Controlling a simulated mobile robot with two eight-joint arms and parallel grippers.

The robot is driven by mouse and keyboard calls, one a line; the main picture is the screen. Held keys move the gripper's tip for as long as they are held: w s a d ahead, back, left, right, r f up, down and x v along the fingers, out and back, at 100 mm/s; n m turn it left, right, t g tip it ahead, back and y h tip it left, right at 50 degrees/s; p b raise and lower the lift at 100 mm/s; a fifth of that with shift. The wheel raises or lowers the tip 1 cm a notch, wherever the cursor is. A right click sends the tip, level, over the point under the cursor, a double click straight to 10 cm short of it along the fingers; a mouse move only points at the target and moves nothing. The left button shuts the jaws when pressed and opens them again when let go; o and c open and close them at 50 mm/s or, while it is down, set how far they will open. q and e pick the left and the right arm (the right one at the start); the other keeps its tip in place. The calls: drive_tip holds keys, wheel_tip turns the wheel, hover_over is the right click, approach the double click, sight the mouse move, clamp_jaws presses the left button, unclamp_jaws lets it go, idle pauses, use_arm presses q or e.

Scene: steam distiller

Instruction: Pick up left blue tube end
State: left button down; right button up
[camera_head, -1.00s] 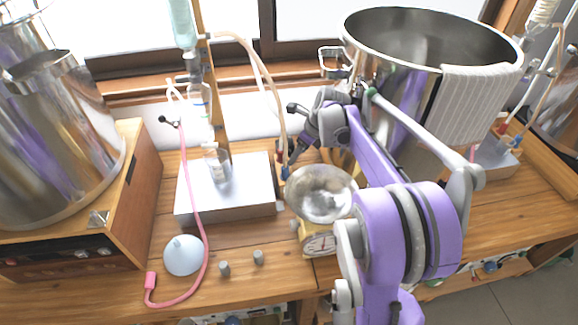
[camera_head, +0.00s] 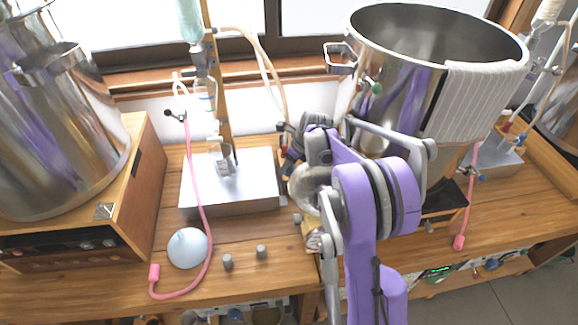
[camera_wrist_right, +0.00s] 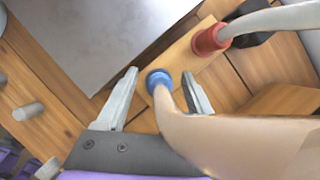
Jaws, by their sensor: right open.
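In the right wrist view, the blue tube end (camera_wrist_right: 157,79) sits at the tip of a beige tube (camera_wrist_right: 235,138) that runs out toward the lower right. My right gripper (camera_wrist_right: 160,84) is open, with one finger on each side of the blue end. A gap shows on the left of it; I cannot tell whether either finger touches. In the head view, my right gripper (camera_head: 287,163) is beside the grey metal block, and the hand and arm mostly hide the blue end. My left gripper is in neither view.
A red tube end (camera_wrist_right: 210,40) is close by on a wooden strip. The metal block (camera_head: 250,193) lies left of the gripper. A big steel pot (camera_head: 400,95) stands right. A pink tube (camera_head: 196,190) hangs left.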

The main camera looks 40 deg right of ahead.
clamp_jaws()
drive_tip(key=shift+r, duration=0.1)
idle(0.4)
